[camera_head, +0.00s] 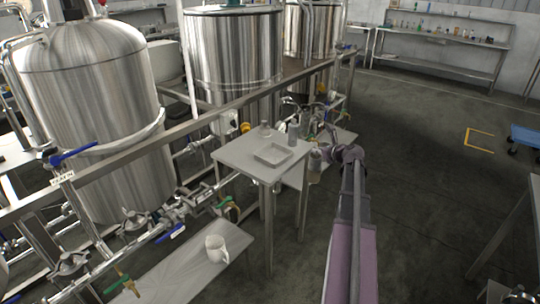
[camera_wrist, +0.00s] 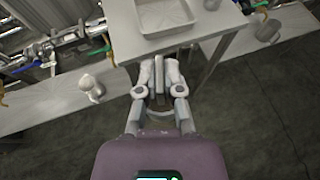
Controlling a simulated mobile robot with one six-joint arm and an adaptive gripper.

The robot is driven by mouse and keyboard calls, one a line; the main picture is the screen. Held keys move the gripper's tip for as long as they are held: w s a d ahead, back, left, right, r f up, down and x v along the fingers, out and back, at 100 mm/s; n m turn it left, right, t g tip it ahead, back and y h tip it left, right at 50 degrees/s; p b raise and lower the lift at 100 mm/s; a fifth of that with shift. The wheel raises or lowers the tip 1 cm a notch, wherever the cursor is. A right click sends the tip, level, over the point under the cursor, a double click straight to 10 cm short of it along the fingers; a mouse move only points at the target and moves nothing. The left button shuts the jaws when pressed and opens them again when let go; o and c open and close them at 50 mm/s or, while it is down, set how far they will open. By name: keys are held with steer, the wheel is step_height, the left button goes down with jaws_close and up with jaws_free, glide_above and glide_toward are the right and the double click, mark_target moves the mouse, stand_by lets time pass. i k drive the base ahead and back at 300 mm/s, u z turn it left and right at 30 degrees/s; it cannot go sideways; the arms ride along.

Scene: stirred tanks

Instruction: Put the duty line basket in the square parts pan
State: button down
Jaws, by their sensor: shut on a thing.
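The square parts pan (camera_head: 272,154) is a shallow light-grey tray on the small metal table, and it looks empty. In the wrist view the pan (camera_wrist: 148,32) is at the top, just beyond my fingertips. My gripper (camera_head: 338,153) is to the right of the table in the head view. In the wrist view my gripper (camera_wrist: 159,68) is shut on a narrow grey-brown thing, which I take to be the duty line basket (camera_wrist: 159,92). The fingers hide much of it.
A grey pot (camera_wrist: 268,31) is on the bench at right. Pipes and tanks stand behind; open floor lies right.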

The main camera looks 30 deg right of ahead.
mark_target(273, 158)
steer(key=z, duration=0.05)
steer(key=i, duration=1)
steer(key=u, duration=0.05)
